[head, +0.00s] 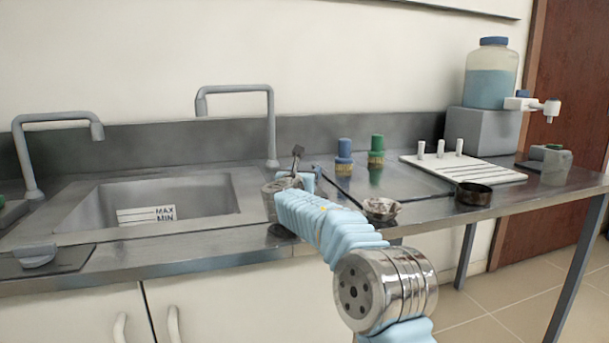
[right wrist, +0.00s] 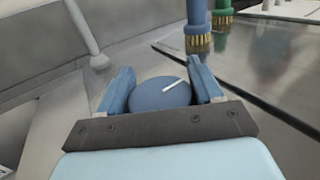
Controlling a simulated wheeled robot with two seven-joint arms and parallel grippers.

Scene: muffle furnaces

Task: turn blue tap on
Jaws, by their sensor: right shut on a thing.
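The blue tap knob (right wrist: 160,94) is a round blue disc with a white line on its top, in the right wrist view. The white line lies slanted, rising to the right. My right gripper (right wrist: 162,88) has one blue finger on each side of the knob and is shut on it. In the head view my right gripper (head: 300,178) is at the right side of the sink, near the base of a tall grey faucet (head: 271,130). There my gripper and arm hide the knob. My left gripper is not in view.
The sink basin (head: 105,205) is left of my gripper, with a second faucet (head: 24,165) further left. A small dish (head: 381,208), dark round pan (head: 474,193) and white rack (head: 445,166) are right.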

